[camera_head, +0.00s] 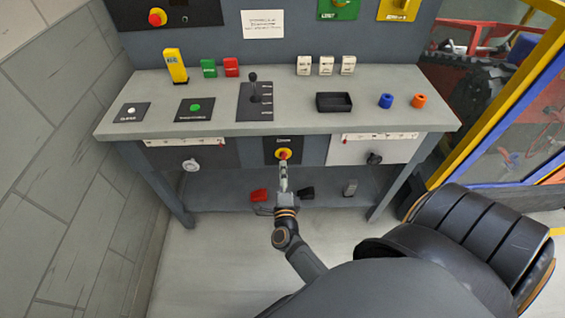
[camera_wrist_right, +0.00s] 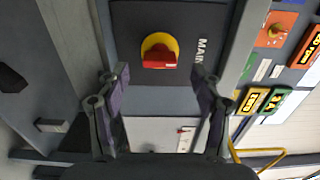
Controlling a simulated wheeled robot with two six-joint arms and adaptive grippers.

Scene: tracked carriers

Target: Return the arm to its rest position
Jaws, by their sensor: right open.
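My right gripper (camera_head: 284,185) is in front of the workbench, just below the red and yellow rotary switch (camera_head: 283,154) on the bench's front panel. In the right wrist view the gripper (camera_wrist_right: 162,90) is open, with its two fingers apart and nothing between them. The switch (camera_wrist_right: 160,51) shows there beyond the fingertips, with a yellow ring, a red handle and the word MAIN beside it. I cannot tell the exact gap between fingertips and switch. My left gripper is not in either view.
The grey bench top (camera_head: 215,143) holds a black tray (camera_head: 334,102), a lever (camera_head: 254,88), push buttons and several coloured blocks. A lower shelf lies behind my right gripper. A yellow-framed fence (camera_head: 497,104) stands at right, a block wall (camera_head: 62,150) at left. Floor in front is clear.

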